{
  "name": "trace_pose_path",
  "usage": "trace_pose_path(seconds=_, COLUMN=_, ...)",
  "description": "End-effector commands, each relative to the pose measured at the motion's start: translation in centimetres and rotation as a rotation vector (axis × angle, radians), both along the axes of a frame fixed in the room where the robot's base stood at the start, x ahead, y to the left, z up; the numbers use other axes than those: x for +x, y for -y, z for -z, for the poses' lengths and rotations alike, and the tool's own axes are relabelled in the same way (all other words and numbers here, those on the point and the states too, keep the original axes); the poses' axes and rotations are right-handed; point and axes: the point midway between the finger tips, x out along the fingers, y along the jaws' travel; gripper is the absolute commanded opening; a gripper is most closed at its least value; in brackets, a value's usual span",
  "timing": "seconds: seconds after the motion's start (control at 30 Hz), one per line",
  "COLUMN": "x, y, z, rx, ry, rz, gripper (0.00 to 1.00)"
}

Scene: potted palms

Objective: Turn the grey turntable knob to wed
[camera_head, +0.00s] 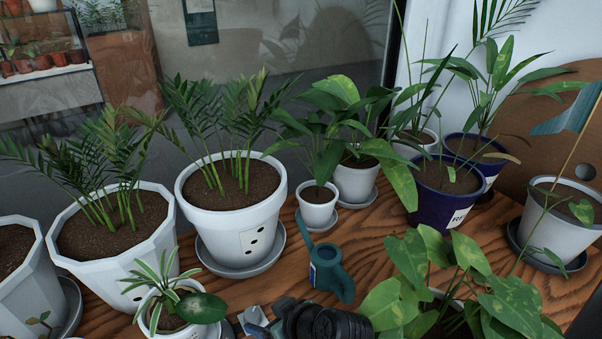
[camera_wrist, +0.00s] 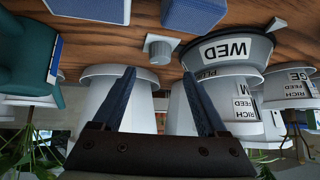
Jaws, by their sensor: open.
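In the wrist view a small grey knob (camera_wrist: 160,48) sits near the brown wooden tabletop. Right of it is a dark grey rounded turntable (camera_wrist: 264,48) with a white label (camera_wrist: 228,49) reading WED. My gripper (camera_wrist: 158,73) is open and empty, its two dark blue fingers apart on either side of the view's middle. The knob shows beyond the gap between the fingertips and appears clear of both. The knob's pointer or setting is too small to tell. In the head view the dark jointed shape at the bottom edge looks like my arm; I cannot pick out the knob there.
A teal watering can (camera_head: 326,270) stands mid-table in the head view. A large white pot (camera_head: 232,222) stands behind and left of it, a dark blue pot (camera_head: 438,203) behind and right. Leafy plants crowd the front right. Bare wood shows around the can.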

Motion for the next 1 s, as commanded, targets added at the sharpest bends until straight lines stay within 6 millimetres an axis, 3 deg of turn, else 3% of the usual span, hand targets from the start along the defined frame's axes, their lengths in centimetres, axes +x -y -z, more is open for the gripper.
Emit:
trace_pose_path(seconds=0.3, x=-2.9, y=3.4, z=-4.7, rx=-0.002, ry=0.006, rz=0.006, gripper=0.75)
trace_pose_path(seconds=1.0, x=2.7, y=4.9, z=-17.7, rx=-0.016, ry=0.292, rz=0.232, gripper=0.75)
